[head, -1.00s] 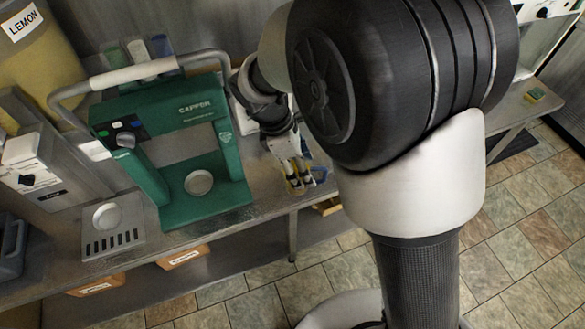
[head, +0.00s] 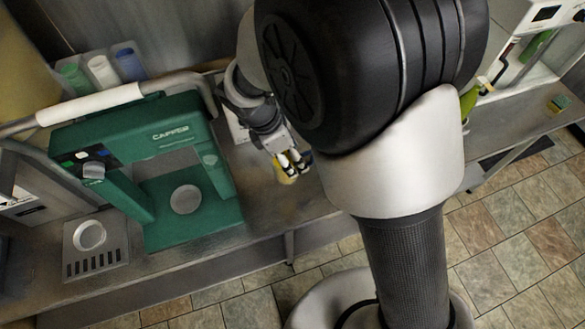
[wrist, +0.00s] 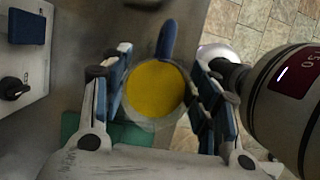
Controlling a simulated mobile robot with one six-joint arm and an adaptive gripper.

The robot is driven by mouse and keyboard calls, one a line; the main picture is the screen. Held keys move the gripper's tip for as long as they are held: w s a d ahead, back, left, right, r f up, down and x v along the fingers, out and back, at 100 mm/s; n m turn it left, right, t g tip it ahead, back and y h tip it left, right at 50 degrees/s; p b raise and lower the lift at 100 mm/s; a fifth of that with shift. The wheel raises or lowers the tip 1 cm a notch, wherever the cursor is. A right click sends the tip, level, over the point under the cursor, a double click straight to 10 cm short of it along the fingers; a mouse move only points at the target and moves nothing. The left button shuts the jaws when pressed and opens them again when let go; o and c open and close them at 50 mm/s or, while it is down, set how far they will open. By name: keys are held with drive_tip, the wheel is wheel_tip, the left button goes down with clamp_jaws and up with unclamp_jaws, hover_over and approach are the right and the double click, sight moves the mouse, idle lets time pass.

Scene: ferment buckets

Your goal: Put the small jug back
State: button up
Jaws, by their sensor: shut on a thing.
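The small jug, seen from above in the wrist view (wrist: 156,90), is round with a clear rim, yellow contents and a blue handle pointing up in the picture. My gripper (wrist: 160,82) has a finger on each side of it and is shut on it. In the head view, my gripper (head: 293,164) is over the metal bench to the right of the green capper, with a little of the yellow jug (head: 284,177) showing under the fingers. The rest of the jug is hidden by the fingers. I cannot tell whether its base touches the bench.
The green capper (head: 190,205) stands on the bench (head: 265,205) to the left, with a drip tray (head: 97,247) beside it. Three bottles (head: 103,70) stand behind it. Tiled floor is open in front.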

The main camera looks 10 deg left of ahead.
wheel_tip(320, 180, down, 11)
drive_tip(key=shift+w+f+b, duration=0.15)
drive_tip(key=shift+b, duration=1.05)
drive_tip(key=shift+f, duration=0.1)
drive_tip(key=o, duration=1.4)
drive_tip(key=shift+c, duration=0.2)
